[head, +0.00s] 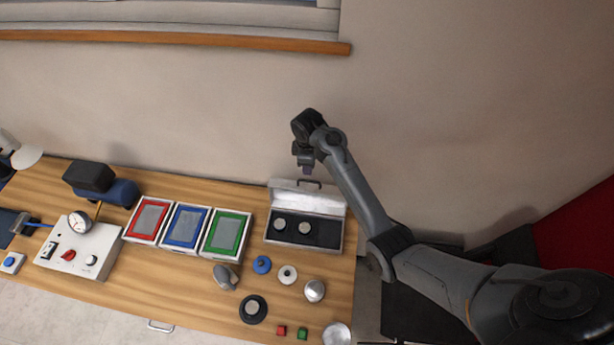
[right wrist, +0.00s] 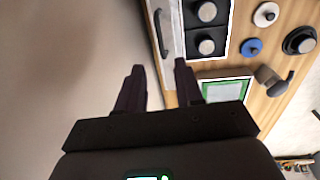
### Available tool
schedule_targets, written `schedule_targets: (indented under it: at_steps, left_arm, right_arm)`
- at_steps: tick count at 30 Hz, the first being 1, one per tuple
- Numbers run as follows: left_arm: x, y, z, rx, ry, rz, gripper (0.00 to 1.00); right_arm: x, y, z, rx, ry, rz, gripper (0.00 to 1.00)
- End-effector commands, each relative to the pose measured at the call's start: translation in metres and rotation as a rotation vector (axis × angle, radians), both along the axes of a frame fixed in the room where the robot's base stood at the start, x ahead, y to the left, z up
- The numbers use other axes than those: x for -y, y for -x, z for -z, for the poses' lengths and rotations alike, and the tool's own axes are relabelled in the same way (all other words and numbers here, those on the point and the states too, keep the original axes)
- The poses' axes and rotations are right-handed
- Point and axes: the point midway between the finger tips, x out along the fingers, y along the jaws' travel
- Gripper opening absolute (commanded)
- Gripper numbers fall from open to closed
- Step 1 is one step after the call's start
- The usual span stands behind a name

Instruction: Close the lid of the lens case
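The lens case (head: 306,244) stands open near the table's right end, with two round lenses in its dark inside. Its silver lid (head: 309,198) is tilted up at the back, and a dark handle (head: 309,182) shows at the lid's upper edge. In the right wrist view the handle (right wrist: 161,34) and case (right wrist: 228,28) show at the top. My right gripper (head: 307,170) is just above the handle in the head view. Its fingers (right wrist: 158,72) are apart with nothing between them; whether they touch the handle cannot be told in the head view, but they look apart in the wrist view. My left gripper is out of view.
Red, blue and green framed trays (head: 184,227) stand left of the case. Several discs and knobs, among them a blue one (head: 262,265), lie in front of it. The wall (head: 200,100) rises close behind the table. A white control box (head: 80,247) stands at the left.

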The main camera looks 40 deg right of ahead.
Motion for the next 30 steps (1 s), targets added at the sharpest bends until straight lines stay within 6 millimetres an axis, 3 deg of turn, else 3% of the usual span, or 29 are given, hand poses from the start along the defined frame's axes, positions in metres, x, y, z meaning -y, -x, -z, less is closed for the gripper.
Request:
schedule_targets:
  at_steps: [15,21,30]
  left_arm:
    - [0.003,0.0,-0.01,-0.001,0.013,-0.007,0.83]
    - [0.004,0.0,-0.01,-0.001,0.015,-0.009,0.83]
    - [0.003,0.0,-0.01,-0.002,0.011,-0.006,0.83]
  right_arm:
    - [0.006,-0.003,0.077,-0.004,0.001,0.0,0.36]
    - [0.007,-0.005,0.094,-0.002,0.001,0.0,0.36]
    - [0.007,-0.005,0.099,-0.001,0.0,0.0,0.36]
